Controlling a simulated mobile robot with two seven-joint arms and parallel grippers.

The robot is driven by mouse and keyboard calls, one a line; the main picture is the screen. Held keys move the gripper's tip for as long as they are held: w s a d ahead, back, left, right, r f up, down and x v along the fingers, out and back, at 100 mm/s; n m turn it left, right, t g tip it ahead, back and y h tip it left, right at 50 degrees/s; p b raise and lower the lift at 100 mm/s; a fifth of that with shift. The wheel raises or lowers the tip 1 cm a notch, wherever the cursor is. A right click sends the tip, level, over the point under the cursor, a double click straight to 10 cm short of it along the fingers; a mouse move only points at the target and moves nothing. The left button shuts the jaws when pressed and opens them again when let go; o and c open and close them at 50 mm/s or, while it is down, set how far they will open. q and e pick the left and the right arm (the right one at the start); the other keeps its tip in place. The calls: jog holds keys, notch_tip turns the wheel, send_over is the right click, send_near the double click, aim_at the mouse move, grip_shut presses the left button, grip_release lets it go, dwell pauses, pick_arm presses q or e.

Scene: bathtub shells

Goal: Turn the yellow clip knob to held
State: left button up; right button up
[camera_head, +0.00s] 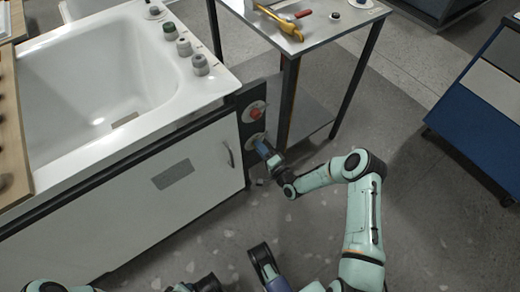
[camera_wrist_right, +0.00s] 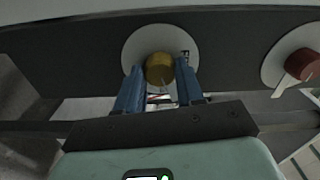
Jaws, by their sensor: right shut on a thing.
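The yellow clip knob (camera_wrist_right: 160,69) shows in the right wrist view, on a round pale plate (camera_wrist_right: 139,43) on a dark panel. My right gripper (camera_wrist_right: 160,75) has its two blue fingers on either side of the knob, shut on it. A small mark or label is partly visible beside the knob; its reading is too small to tell. In the head view my right gripper (camera_head: 263,144) reaches the panel at the tub's end and largely hides the knob.
A red knob (camera_head: 256,112) sits above the gripper on the same panel; it is at right in the wrist view (camera_wrist_right: 302,64). The white tub (camera_head: 95,75) is at left, its panel with a handle (camera_head: 230,154) below. A table (camera_head: 345,21) with tools stands behind.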

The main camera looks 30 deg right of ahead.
pick_arm(q)
jog(key=shift+s+a+f+g+b, duration=0.15)
jog(key=shift+s+f+g+b, duration=0.2)
jog(key=shift+s+f, duration=0.6)
pick_arm(e)
jog(key=shift+m, duration=2)
pick_arm(q)
jog(key=shift+s, duration=0.15)
pick_arm(e)
jog(key=o, duration=1)
jog(key=shift+o, duration=0.2)
pick_arm(q)
jog(key=shift+r, duration=0.1)
pick_arm(e)
jog(key=shift+s, duration=0.15)
pick_arm(q)
jog(key=w+d+r+t+p, duration=0.1)
jog(key=w+r+p, duration=0.2)
jog(key=w+r, duration=0.1)
jog(key=shift+w+r+t, duration=0.35)
jog(key=shift+r, duration=0.2)
pick_arm(e)
jog(key=s, duration=1.3)
jog(key=shift+d, duration=0.45)
